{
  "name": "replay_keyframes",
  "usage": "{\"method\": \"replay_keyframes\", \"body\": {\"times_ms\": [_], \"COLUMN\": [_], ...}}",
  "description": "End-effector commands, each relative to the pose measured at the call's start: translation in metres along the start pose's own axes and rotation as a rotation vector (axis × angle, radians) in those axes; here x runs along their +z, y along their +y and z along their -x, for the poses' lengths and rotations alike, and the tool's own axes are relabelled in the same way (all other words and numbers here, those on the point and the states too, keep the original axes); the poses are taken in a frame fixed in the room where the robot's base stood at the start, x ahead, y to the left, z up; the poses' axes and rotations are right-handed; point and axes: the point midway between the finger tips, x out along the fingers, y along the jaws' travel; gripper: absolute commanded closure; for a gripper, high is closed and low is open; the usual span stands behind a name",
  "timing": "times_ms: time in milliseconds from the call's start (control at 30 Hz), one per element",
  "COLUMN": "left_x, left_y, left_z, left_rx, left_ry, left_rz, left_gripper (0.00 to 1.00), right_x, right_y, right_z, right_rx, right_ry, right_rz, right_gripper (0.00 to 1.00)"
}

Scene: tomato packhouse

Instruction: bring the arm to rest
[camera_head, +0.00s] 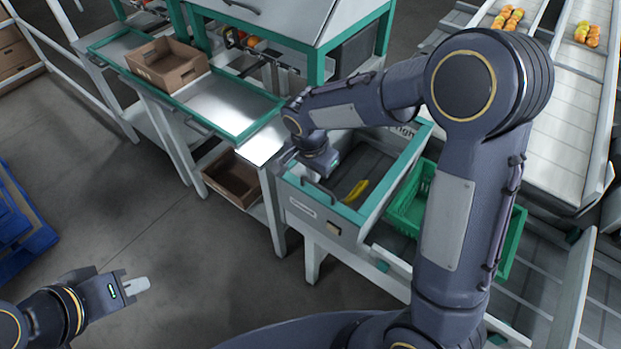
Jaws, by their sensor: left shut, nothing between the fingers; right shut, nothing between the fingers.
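My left gripper (137,286) is at the lower left, over bare floor, with its fingers together and nothing in them. My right arm comes in from the right, rises in front of the conveyors and bends down to the left. My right gripper (283,160) is at the near left corner of the open drawer (352,214), by its rim. It is shut and holds nothing that I can see. Whether its fingertips touch the drawer or the bench I cannot tell. A yellow object (356,190) lies inside the drawer.
A metal bench (228,92) with green edging carries a cardboard box (166,66); another box (233,181) sits below. A green crate (409,204) stands right of the drawer. Conveyors (570,120) with tomatoes are at the upper right. A blue pallet (14,222) lies at the left. The floor between is clear.

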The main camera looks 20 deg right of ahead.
Motion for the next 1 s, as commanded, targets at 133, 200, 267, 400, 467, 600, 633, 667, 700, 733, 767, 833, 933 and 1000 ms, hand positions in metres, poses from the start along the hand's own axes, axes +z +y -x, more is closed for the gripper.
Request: {"method": "replay_keyframes", "body": {"times_ms": [133, 200, 267, 400, 467, 600, 633, 667, 700, 733, 767, 833, 933, 1000], "left_x": [0.003, 0.003, 0.003, 0.002, 0.002, 0.002, 0.002, 0.002, 0.002, 0.002, 0.002, 0.002, 0.002, 0.002], "left_y": [-0.001, -0.001, -0.001, -0.001, -0.001, -0.001, -0.001, -0.001, -0.001, -0.001, -0.001, -0.001, -0.001, -0.001], "left_z": [-0.003, -0.003, -0.003, -0.003, -0.003, -0.003, -0.003, -0.003, -0.003, -0.003, -0.003, -0.003, -0.003, -0.003], "left_rx": [0.0, 0.0, 0.0, 0.0, 0.0, 0.0, 0.0, 0.0, 0.0, 0.0, 0.0, 0.0, 0.0, 0.0], "left_ry": [-0.003, -0.003, -0.003, -0.002, -0.002, -0.002, -0.002, -0.002, -0.002, -0.003, -0.003, -0.003, -0.003, -0.003], "left_rz": [0.0, 0.0, 0.0, 0.0, 0.0, 0.0, 0.0, 0.0, 0.0, 0.0, 0.0, 0.0, 0.0, 0.0], "left_gripper": [1.0, 1.0, 1.0, 1.0, 1.0, 1.0, 1.0, 1.0, 1.0, 1.0, 1.0, 1.0, 1.0, 1.0], "right_x": [0.002, 0.003, 0.004, 0.005, 0.005, 0.005, 0.005, 0.005, 0.005, 0.005, 0.004, 0.002, -0.003, -0.005], "right_y": [-0.003, -0.003, -0.003, -0.003, -0.003, -0.003, -0.003, -0.003, -0.003, -0.002, -0.001, 0.007, 0.032, 0.058], "right_z": [0.034, 0.049, 0.061, 0.08, 0.085, 0.09, 0.091, 0.091, 0.091, 0.091, 0.092, 0.095, 0.104, 0.112], "right_rx": [-0.01, -0.01, -0.01, -0.008, -0.007, -0.005, -0.005, -0.005, -0.005, -0.005, -0.007, -0.02, -0.064, -0.118], "right_ry": [0.003, 0.003, 0.004, 0.004, 0.003, 0.003, 0.003, 0.003, 0.003, 0.002, 0.0, -0.013, -0.053, -0.087], "right_rz": [0.002, 0.002, 0.003, 0.003, 0.003, 0.003, 0.003, 0.003, 0.003, 0.003, 0.005, 0.018, 0.071, 0.132], "right_gripper": [1.0, 1.0, 1.0, 1.0, 1.0, 1.0, 1.0, 1.0, 1.0, 1.0, 1.0, 1.0, 1.0, 1.0]}}
